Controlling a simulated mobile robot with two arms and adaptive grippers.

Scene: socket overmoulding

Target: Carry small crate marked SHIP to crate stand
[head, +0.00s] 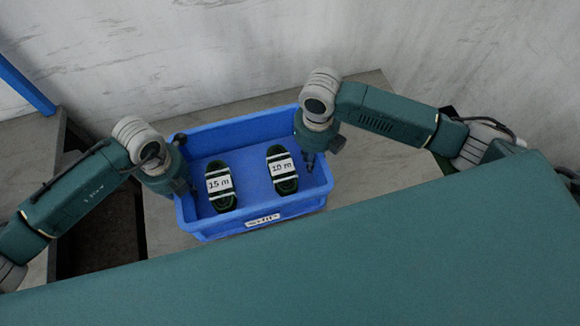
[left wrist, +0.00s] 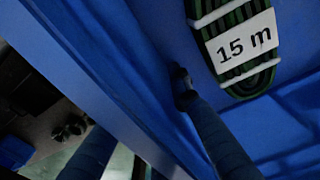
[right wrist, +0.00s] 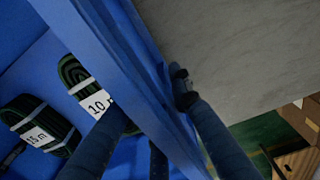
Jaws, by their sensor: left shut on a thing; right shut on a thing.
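The small blue crate (head: 222,229) is in the middle of the head view, with a white label (head: 263,220) on its near wall; the label's writing is too small to read. Two green cable coils lie in it, one tagged 15 m (head: 220,186) and one tagged 10 m (head: 282,169). My left gripper (head: 188,190) is shut on the crate's left wall, which shows between its fingers in the left wrist view (left wrist: 120,85). My right gripper (head: 312,160) is shut on the right wall, which also shows in the right wrist view (right wrist: 120,70).
A grey surface (head: 385,190) lies under and around the crate, with bare room to its right. A marbled wall (head: 220,50) stands behind. A blue post (head: 25,85) is at the upper left. A dark gap (head: 100,225) opens left of the crate.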

